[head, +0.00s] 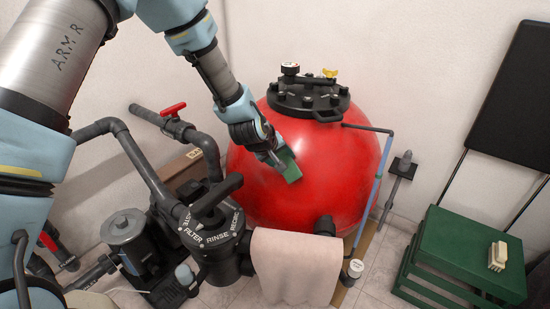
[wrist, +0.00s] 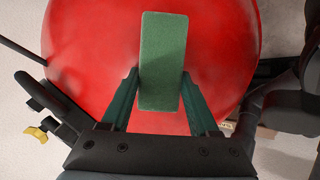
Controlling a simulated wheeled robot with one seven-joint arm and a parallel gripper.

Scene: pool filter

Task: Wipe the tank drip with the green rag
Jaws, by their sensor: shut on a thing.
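The red tank (head: 330,175) is a large glossy sphere in the middle of the head view, and it fills most of the wrist view (wrist: 85,55). My gripper (head: 280,160) is at the tank's upper left side. It is shut on the green rag (head: 289,167), a small block-like green piece. In the wrist view the rag (wrist: 163,60) stands out beyond the fingertips, against the red surface. It is at or very close to the tank; I cannot tell whether it touches. I cannot make out a distinct drip; the rag and gripper cover part of the surface.
A valve (head: 215,235) marked filter and rinse stands in front of the tank, with a pale pink towel (head: 296,265) beside it. A pump (head: 130,235) and grey pipes are at left. A green crate (head: 460,250) with a brush (head: 498,256) is at right.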

